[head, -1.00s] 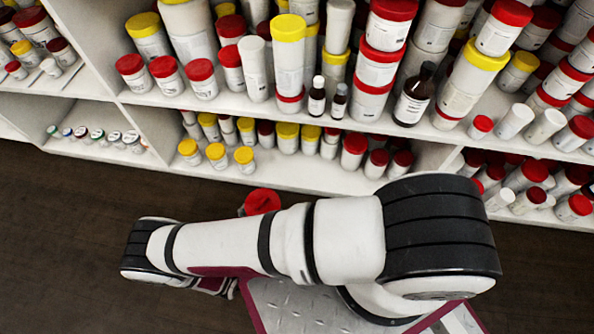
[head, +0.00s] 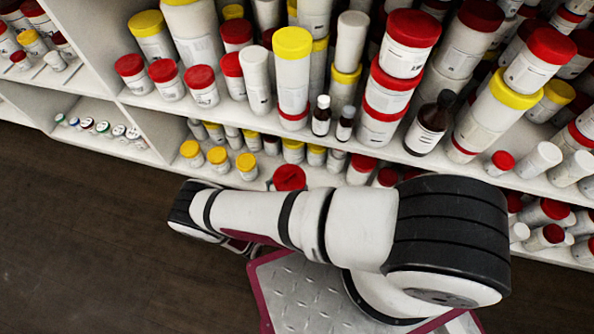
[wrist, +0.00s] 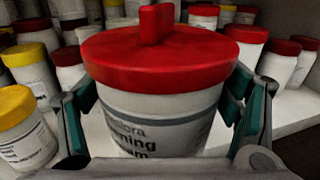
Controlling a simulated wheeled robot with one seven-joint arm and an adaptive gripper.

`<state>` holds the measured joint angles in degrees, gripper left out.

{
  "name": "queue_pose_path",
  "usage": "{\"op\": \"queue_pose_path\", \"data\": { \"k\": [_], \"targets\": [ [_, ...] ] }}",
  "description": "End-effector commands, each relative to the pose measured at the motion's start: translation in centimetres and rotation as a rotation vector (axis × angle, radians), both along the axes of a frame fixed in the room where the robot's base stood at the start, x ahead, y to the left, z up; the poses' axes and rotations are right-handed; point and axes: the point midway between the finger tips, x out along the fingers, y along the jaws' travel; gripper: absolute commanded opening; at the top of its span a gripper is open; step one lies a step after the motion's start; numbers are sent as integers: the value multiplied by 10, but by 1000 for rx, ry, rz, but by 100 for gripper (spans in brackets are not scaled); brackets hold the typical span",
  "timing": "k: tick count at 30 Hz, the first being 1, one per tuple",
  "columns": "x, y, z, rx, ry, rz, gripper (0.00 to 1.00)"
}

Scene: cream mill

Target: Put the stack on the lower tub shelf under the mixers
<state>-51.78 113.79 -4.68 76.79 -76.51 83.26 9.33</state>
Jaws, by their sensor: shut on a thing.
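My gripper (wrist: 160,112) is shut on a white tub (wrist: 150,135) with a wide red lid and dark lettering, seen close up in the wrist view. A small red block-shaped piece (wrist: 157,24) stands upright on the lid. The tub looks upright. In the head view only its red lid (head: 289,177) shows, beyond my arm, overlapping the front of the lower shelf (head: 225,178). My gripper is hidden by my arm there. I cannot tell whether the tub touches the shelf. No mixers are recognisable.
The lower shelf holds several yellow-lidded jars (head: 245,165) and red-lidded jars. A yellow-lidded jar (wrist: 25,140) is close on the left in the wrist view. The upper shelf is crowded with jars, stacked tubs (head: 391,85) and a brown bottle (head: 430,125). Dark floor (head: 80,230) is open at left.

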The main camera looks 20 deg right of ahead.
Motion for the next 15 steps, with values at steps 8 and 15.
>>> {"op": "queue_pose_path", "data": {
  "k": [8, 15],
  "targets": [
    [45, -40, -6, 0, -1, -2, 50],
    [55, -48, -10, 1, 1, 0, 50]
  ]
}}
